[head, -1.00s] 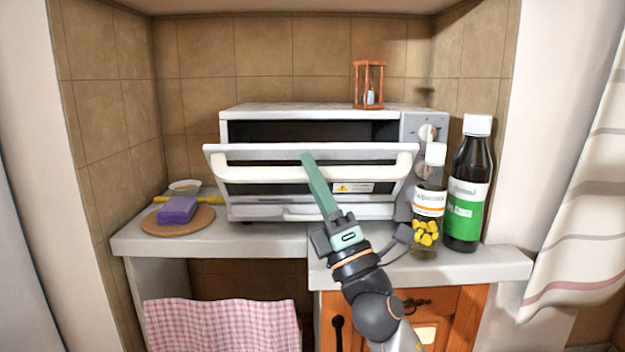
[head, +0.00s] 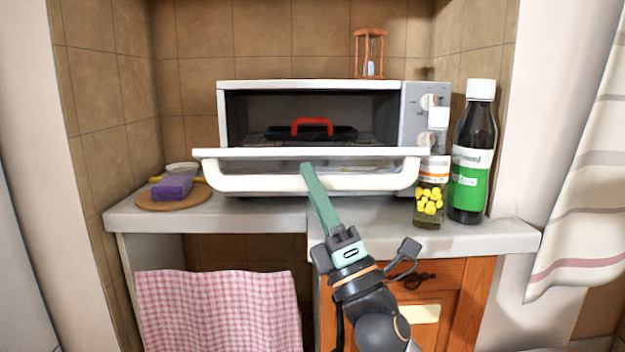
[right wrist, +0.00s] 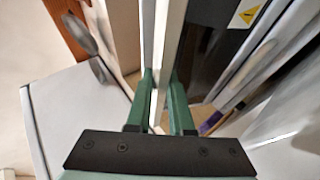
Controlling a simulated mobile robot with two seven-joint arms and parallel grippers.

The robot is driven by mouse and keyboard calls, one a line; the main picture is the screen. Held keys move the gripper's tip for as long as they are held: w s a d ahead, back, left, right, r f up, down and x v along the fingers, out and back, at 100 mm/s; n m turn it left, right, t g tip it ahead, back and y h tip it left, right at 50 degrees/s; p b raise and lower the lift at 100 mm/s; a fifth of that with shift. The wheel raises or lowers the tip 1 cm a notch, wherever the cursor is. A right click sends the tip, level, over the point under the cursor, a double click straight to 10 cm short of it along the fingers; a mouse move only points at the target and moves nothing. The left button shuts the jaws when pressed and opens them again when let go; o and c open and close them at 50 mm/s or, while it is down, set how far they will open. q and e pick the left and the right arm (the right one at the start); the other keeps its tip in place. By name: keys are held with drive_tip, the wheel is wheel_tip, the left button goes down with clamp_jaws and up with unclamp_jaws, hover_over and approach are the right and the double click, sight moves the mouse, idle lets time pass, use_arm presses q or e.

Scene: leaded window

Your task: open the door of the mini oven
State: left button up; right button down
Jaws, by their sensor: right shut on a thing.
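The mini oven (head: 310,88) stands on the counter, white with a grey control panel on the right. Its door (head: 215,156) is swung down and outward, tilted well open, with a white bar handle (head: 260,185) along it. My right gripper (head: 307,170) is shut on the handle near its middle. In the right wrist view the green fingers (right wrist: 160,95) lie on both sides of the white bar. Inside the oven a red handle (head: 312,124) rises from a dark pan or tray. My left gripper is not in view.
A dark bottle with a green label (head: 468,180) and a jar of yellow pills (head: 430,195) stand right of the door, the jar close to its edge. An hourglass (head: 369,55) is on top of the oven. A purple sponge (head: 173,187) lies on a round board at left.

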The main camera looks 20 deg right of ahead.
drive_tip(key=shift+f, duration=0.75)
drive_tip(key=shift+w+d, duration=0.1)
drive_tip(key=c, duration=1.1)
unclamp_jaws()
drive_tip(key=b+v, duration=0.3)
drive_tip(key=v, duration=0.9)
drive_tip(key=shift+s+f, duration=0.15)
drive_tip(key=shift+s, duration=0.05)
